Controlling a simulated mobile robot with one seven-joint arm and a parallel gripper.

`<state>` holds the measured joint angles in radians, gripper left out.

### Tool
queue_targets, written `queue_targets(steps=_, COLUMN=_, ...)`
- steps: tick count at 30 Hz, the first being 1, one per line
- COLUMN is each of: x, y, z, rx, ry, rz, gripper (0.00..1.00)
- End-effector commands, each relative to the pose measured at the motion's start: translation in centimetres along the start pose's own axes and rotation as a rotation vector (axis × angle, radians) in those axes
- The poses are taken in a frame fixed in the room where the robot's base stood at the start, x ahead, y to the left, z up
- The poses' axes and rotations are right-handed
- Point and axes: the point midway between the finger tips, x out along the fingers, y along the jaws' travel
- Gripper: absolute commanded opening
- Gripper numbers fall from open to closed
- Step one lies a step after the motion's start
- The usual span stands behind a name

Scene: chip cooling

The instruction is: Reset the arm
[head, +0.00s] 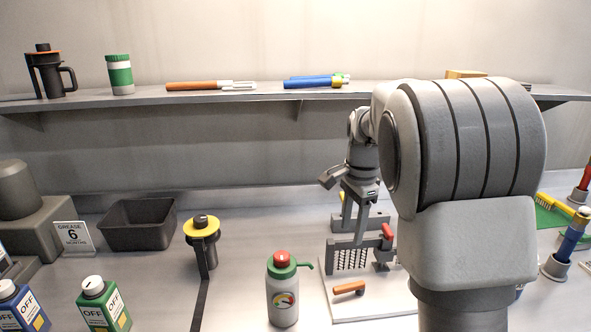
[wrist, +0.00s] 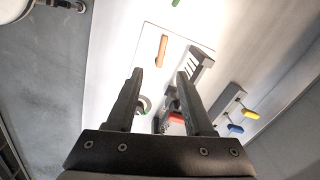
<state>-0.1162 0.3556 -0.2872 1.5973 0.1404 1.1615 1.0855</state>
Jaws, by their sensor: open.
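My arm reaches from the right foreground toward the back of the counter in the head view. My gripper (head: 360,222) points down above a white board (head: 345,312) at the counter's middle. Its two fingers also show in the wrist view (wrist: 159,82), spread apart with nothing between them. The board carries a grey chip fixture (head: 352,258), a red-handled clamp (head: 387,233) and a piece with an orange-brown handle (head: 348,287). My forearm hides the board's right part in the head view.
A grey-green bottle with a red cap (head: 282,290) stands left of the board. A yellow-collared tool (head: 202,240) and a black bin (head: 138,224) stand further left. A shelf (head: 140,98) with tools runs along the wall.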

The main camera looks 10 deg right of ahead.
Motion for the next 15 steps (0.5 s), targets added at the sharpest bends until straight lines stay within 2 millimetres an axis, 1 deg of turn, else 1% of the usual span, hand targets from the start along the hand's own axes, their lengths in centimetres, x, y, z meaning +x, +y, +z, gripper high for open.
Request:
queue_targets(steps=1, x=-1.3, y=1.1, z=0.5, rx=-0.049, ry=-0.002, rz=-0.026, gripper=0.53)
queue_targets(steps=6, x=-4.5, y=4.8, z=2.6, rx=-0.252, ry=0.007, rz=-0.101, gripper=0.53)
queue_targets(steps=9, x=-5.9, y=7.1, z=3.9, rx=-0.376, ry=0.026, rz=-0.141, gripper=0.53)
queue_targets(steps=15, x=-7.7, y=11.9, z=6.5, rx=-0.625, ry=0.088, rz=-0.212, gripper=0.53)
